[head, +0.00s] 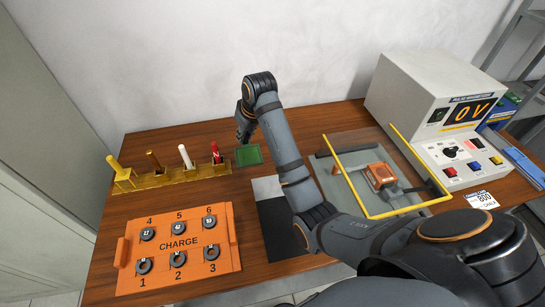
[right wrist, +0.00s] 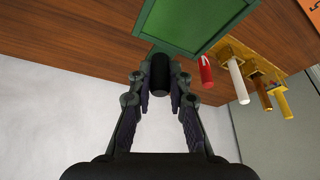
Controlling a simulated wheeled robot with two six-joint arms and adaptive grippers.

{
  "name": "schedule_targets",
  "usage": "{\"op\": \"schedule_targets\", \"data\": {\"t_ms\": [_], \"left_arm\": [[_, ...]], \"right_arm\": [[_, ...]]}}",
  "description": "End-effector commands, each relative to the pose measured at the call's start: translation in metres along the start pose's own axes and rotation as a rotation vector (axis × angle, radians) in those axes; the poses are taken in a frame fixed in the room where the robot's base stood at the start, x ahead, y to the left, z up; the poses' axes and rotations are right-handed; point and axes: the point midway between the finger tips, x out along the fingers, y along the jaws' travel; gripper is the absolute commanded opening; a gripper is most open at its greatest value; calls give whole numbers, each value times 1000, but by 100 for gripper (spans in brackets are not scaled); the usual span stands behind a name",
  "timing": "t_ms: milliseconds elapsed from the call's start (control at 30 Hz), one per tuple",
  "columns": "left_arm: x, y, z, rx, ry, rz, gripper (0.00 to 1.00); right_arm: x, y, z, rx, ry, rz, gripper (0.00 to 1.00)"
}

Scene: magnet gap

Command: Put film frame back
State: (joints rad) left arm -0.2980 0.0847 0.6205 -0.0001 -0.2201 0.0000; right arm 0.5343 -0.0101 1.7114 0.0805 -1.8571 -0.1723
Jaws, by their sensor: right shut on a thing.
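Whether the frame touches the table is hard to tell. My left gripper is not in view.
Left of the frame is a yellow rack (head: 170,179) with several upright coloured rods. An orange CHARGE tray (head: 178,278) with numbered rings lies in front. A black-and-grey mat (head: 280,232), a yellow-edged clear guard (head: 395,135) and a meter box (head: 415,92) are to the right.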

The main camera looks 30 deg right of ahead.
Motion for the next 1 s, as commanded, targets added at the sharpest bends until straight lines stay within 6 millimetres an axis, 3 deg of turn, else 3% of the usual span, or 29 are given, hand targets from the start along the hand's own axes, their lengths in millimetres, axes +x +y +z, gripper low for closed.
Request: {"op": "schedule_targets", "data": {"t_ms": [167, 500, 800, 1000], "left_arm": [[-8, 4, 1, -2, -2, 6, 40], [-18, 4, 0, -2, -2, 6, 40], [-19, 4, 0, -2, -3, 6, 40], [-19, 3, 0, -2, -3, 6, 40]], "right_arm": [[9, 25, -3, 3, -3, 6, 0], [46, 90, -9, 5, -4, 4, 0], [92, 123, -2, 3, -3, 1, 0], [99, 128, -2, 2, 1, 1, 0]]}}
